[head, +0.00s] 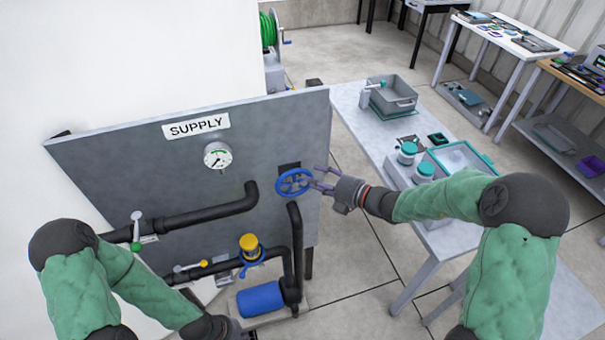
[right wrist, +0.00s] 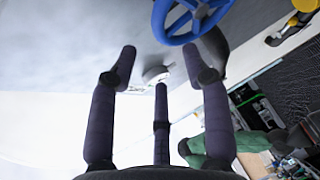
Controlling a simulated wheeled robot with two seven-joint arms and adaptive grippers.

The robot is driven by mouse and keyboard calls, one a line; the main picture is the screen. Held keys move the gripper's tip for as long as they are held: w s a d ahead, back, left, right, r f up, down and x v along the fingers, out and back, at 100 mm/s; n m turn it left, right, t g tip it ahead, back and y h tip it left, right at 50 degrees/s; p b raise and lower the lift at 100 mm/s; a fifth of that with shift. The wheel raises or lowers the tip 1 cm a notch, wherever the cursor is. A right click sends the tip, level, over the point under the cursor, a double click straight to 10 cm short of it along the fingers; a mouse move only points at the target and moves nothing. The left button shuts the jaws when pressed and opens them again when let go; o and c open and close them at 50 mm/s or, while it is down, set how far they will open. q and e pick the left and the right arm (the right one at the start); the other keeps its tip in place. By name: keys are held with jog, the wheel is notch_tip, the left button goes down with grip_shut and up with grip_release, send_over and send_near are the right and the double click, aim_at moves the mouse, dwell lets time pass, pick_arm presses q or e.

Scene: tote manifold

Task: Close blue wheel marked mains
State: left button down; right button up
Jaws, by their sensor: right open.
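The blue wheel (head: 294,182) is mounted at the right part of the grey panel, in front of a small dark plate. I cannot read a "mains" mark on it. My right gripper (head: 318,179) is just right of the wheel, with its fingers spread and empty, pointing toward it. In the right wrist view, the blue wheel (right wrist: 160,26) is at the top edge and partly cut off. The spread fingers of the right gripper (right wrist: 159,60) are below it, not around its rim. My left gripper (head: 235,329) is at the bottom edge, partly cut off.
The grey panel (head: 110,165) carries a SUPPLY sign (head: 196,126), a gauge (head: 218,157), black pipes (head: 205,217), a green-tipped lever (head: 136,228) and a yellow-capped part (head: 249,243). A blue motor (head: 261,299) sits below. A table (head: 350,107) with containers stands right of the panel.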

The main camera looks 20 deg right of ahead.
jog(key=v, duration=0.3)
jog(key=shift+s+d, duration=0.2)
jog(key=shift+s, duration=0.1)
jog(key=s+a+f+m+g+h+b, duration=0.1)
jog(key=s+a+f+m+g+h, duration=0.1)
jog(key=s+a+f+m+g, duration=0.2)
jog(key=s+a+f+m+g+h+b, duration=0.1)
jog(key=s+a+f+m+g, duration=0.3)
jog(key=s+f+m, duration=0.7)
jog(key=s+a+f+m+g+h, duration=0.3)
jog(key=f+m, duration=0.9)
jog(key=f, duration=1)
jog(key=shift+s+a+g+b, duration=0.4)
jog(key=shift+s+a, duration=0.6)
jog(key=shift+s, duration=1.25)
